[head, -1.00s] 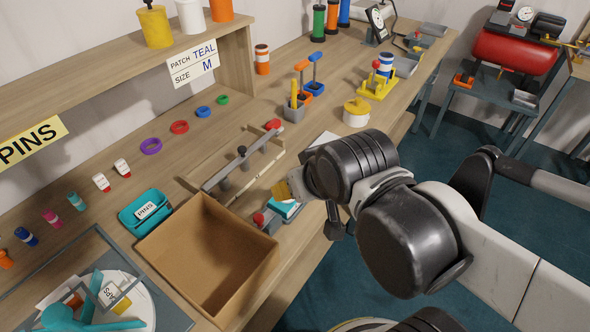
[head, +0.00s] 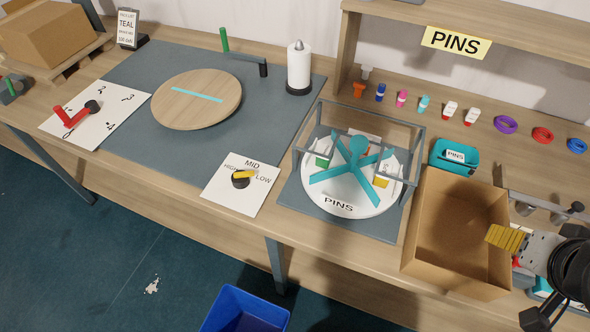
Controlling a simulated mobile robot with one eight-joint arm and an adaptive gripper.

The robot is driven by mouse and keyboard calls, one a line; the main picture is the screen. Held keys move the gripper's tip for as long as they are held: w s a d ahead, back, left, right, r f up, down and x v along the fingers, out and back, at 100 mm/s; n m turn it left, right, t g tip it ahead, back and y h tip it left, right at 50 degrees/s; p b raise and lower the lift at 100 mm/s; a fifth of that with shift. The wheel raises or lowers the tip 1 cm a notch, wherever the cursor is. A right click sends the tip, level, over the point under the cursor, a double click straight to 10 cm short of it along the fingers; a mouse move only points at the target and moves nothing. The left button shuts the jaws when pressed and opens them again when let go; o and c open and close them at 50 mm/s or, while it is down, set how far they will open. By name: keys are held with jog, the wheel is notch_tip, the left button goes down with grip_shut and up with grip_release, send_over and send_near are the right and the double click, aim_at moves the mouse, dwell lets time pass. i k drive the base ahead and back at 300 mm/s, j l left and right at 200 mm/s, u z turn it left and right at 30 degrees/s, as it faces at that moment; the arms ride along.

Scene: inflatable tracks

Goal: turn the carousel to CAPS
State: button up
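The carousel (head: 330,205) is a round white disc on a grey mat, with a teal cross of dividers (head: 352,172) on top. Its front label reads PINS and faces me. Small green (head: 323,160) and yellow (head: 381,181) items sit between the dividers. A grey frame (head: 372,128) stands around and above the disc, with its rails crossing over it. My gripper (head: 503,239) is at the right edge, over the right side of the cardboard box and well apart from the carousel. Its yellow fingertips show, but not whether they are parted.
The open, empty-looking cardboard box (head: 432,240) stands between my gripper and the carousel. A teal PINS bin (head: 455,156) is behind it. Left of the carousel are a LOW/MID/HIGH dial (head: 241,180) and a wooden turntable (head: 197,99). A blue bin (head: 246,312) stands on the floor.

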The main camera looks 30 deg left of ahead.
aim_at(345, 189)
jog(key=u, duration=1.3)
jog(key=l+u, duration=0.2)
jog(key=l, duration=0.35)
